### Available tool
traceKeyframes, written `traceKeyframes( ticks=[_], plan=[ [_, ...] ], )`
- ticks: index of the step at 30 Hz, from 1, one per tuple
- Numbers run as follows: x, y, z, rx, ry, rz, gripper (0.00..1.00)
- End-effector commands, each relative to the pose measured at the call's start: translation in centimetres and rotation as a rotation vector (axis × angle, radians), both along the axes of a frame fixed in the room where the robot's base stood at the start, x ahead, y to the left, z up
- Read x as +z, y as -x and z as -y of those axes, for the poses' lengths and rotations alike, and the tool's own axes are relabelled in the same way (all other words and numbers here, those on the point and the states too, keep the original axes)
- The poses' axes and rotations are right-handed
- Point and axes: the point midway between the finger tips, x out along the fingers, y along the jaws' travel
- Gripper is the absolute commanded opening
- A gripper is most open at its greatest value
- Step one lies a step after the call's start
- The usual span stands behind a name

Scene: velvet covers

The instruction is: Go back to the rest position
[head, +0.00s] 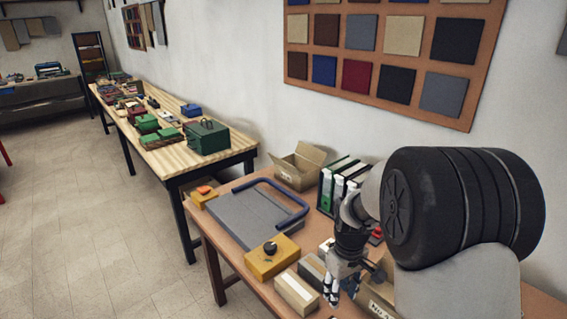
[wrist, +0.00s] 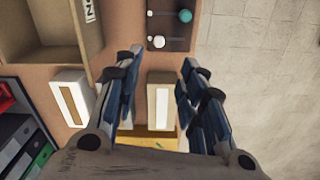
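My gripper (head: 333,284) hangs from my arm over the right part of the brown table (head: 228,188) in the head view. In the wrist view my gripper (wrist: 158,75) has its two fingers spread apart with nothing between their tips. A tan box (wrist: 158,98) with a pale strip lies on the table below, in the gap between the fingers. It does not touch the fingers as far as I can tell. In the head view a tan box (head: 296,292) lies just left of the gripper.
A yellow box with a black knob (head: 273,257) and a grey board with a blue handle (head: 243,218) lie on the table. Binders (head: 333,186) and an open carton (head: 299,166) stand by the wall. A wooden table with a green toolbox (head: 207,137) stands beyond. Floor at left (head: 75,220) is clear.

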Motion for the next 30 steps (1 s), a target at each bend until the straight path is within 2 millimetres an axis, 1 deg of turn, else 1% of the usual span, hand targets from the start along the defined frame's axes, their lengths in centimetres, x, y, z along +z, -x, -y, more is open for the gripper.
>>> traceKeyframes(
  ticks=[1, 2, 5, 6, 8, 9, 11, 12, 14, 15, 19, 21, 24, 27, 30],
  plan=[
    [1.4, 0.3, -0.2, -0.009, 0.002, 0.017, 0.37],
    [2.4, 0.6, -0.3, -0.018, 0.002, 0.029, 0.37],
    [6.2, 2.4, -1.0, -0.06, 0.004, 0.072, 0.37],
    [7.9, 3.4, -1.3, -0.08, 0.003, 0.094, 0.37],
    [10.1, 5.1, -1.7, -0.112, 0.001, 0.123, 0.37],
    [11.5, 6.3, -2.0, -0.134, -0.001, 0.142, 0.37],
    [13.4, 8.2, -2.4, -0.166, -0.005, 0.173, 0.37],
    [14.4, 9.5, -2.7, -0.188, -0.008, 0.192, 0.37],
    [15.8, 11.5, -3.0, -0.219, -0.015, 0.222, 0.37],
    [16.6, 12.9, -3.3, -0.241, -0.02, 0.242, 0.37],
    [18.4, 17.3, -3.9, -0.308, -0.04, 0.303, 0.37],
    [18.8, 19.3, -4.1, -0.339, -0.052, 0.332, 0.37],
    [18.9, 21.6, -4.4, -0.377, -0.068, 0.364, 0.37],
    [18.9, 23.0, -4.5, -0.402, -0.08, 0.385, 0.37],
    [18.8, 23.7, -4.6, -0.415, -0.085, 0.394, 0.37]
  ],
)
